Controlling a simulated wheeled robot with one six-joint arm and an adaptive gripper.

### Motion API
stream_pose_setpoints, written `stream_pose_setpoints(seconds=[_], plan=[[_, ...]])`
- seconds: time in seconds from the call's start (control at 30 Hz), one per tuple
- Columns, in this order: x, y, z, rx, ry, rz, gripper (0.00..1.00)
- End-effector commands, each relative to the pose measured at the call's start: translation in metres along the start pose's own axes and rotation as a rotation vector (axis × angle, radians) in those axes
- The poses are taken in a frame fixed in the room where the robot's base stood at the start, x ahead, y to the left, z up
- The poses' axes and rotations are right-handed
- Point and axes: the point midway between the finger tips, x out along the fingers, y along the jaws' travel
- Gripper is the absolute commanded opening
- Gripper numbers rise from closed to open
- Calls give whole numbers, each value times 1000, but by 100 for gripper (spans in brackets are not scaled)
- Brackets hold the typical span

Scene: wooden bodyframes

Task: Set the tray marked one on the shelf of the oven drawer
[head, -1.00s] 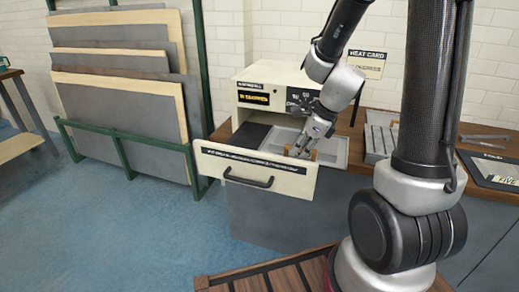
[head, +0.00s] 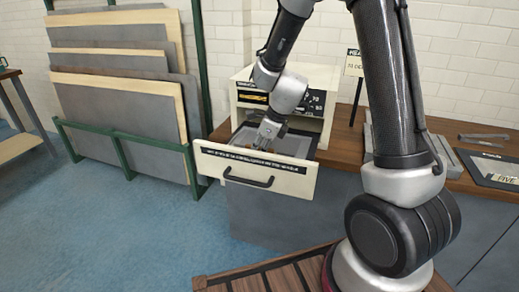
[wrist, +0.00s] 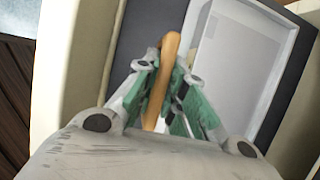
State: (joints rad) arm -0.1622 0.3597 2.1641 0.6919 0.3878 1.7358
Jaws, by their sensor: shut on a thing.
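The tray (head: 297,147) is pale grey with a raised rim and lies within the outline of the open oven drawer (head: 290,182). Whether it touches the drawer shelf cannot be told. In the wrist view, my gripper (wrist: 162,85) is shut on the tray's wooden handle (wrist: 169,48) between green finger pads. The tray (wrist: 240,60) reaches up and right from there over the dark drawer shelf (wrist: 140,28). My gripper also shows in the head view (head: 262,146), just behind the drawer front. The tray's number mark is not visible.
The cream oven (head: 320,77) stands behind the drawer on a wooden counter (head: 342,150). A heat card (head: 353,63) stands to its right. A grey slotted block (head: 440,155) and a dark mat marked FIVE (head: 492,168) lie further right. A green rack of panels (head: 120,142) stands left.

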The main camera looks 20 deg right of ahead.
Motion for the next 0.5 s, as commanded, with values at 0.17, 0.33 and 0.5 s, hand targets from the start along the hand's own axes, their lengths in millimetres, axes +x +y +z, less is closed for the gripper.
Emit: stream_pose_setpoints(seconds=[0.17, 0.33, 0.5], plan=[[-1, -1, 1, -1, -2, -2, 0], [0, 0, 0, 0, 0, 0, 33], [0, 0, 0, 0, 0, 0, 33]])
